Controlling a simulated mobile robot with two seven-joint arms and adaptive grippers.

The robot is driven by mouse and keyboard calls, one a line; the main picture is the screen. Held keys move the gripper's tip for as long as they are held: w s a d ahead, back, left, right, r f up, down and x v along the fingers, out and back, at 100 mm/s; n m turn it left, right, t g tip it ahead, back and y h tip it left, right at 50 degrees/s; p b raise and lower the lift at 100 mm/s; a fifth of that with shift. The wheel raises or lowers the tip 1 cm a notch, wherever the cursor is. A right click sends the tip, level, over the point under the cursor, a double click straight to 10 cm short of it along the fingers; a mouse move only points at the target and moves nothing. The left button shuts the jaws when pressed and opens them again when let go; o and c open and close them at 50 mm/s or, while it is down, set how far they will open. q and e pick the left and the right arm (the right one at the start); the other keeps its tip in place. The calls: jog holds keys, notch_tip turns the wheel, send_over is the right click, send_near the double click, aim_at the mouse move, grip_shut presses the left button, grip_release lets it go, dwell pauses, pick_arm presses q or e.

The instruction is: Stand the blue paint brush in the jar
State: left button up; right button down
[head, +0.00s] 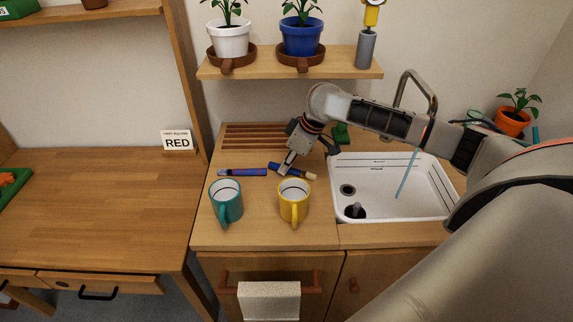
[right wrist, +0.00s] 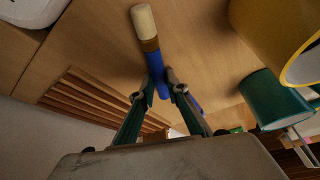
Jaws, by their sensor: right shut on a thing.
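The blue paint brush (head: 302,174) has a cream tip and a brown band. It lies flat at counter level behind the yellow mug, tip to the right. In the right wrist view, the brush (right wrist: 156,72) runs between my right fingertips. My right gripper (head: 289,166) is shut on its blue handle; its fingers also show in the right wrist view (right wrist: 161,91). I cannot tell whether the brush touches the counter. No vessel is clearly a jar; a teal mug (head: 226,205) and a yellow mug (head: 293,204) stand upright in front. My left gripper is not in view.
A blue-purple slim object (head: 243,172) lies left of the brush. A slatted wooden rack (head: 250,136) is behind. The white sink (head: 375,166) with a running tap (head: 431,103) is to the right. A shelf (head: 340,62) with potted plants hangs above. The left desk (head: 90,205) is mostly clear.

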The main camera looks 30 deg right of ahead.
aim_at(301, 171)
jog(key=c, duration=2)
grip_release()
jog(key=shift+f, duration=0.1)
jog(key=shift+d+r, duration=0.1)
jog(key=shift+r, duration=0.2)
jog(key=p+v, duration=0.3)
jog(key=v, duration=0.8)
jog(key=shift+s+r, duration=0.15)
jog(key=shift+r, duration=0.2)
